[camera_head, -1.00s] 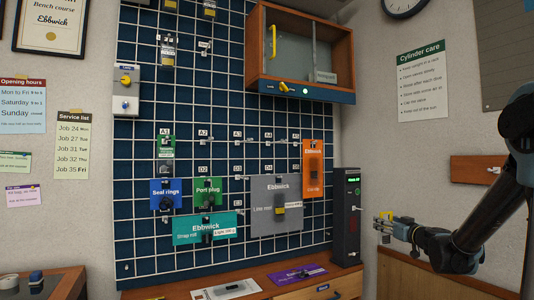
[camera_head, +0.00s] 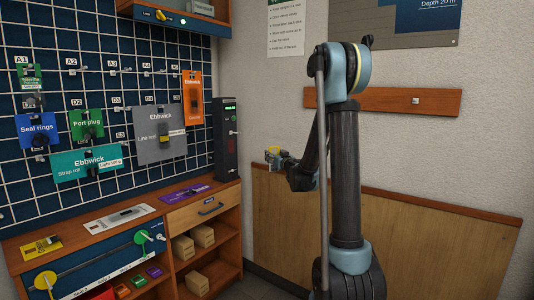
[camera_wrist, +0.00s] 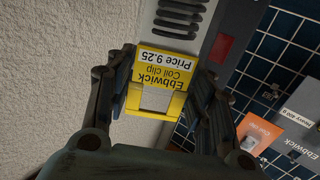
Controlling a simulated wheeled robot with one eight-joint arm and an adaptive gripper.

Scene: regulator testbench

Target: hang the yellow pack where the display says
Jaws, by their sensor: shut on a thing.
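My gripper (camera_wrist: 168,105) is shut on the yellow pack (camera_wrist: 163,72), which reads "Ebbwick Coil clip Price 9.25" and appears upside down in the wrist view. In the head view the yellow pack (camera_head: 273,151) shows small in my gripper (camera_head: 277,157), right of the dark display column (camera_head: 226,140), in front of the pale wall. The display (camera_head: 230,105) has lit green text at the column's top, too small to read. The blue grid board (camera_head: 110,90) stands left, with hook labels such as A1, A2, D2 and D3.
The board bears blue (camera_head: 38,130), green (camera_head: 86,125), teal (camera_head: 75,164), grey (camera_head: 155,140) and orange (camera_head: 193,97) packs. Several upper-row hooks look bare. A wooden bench (camera_head: 150,213) below holds flat cards. A cabinet (camera_head: 175,18) hangs above the board's right end.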

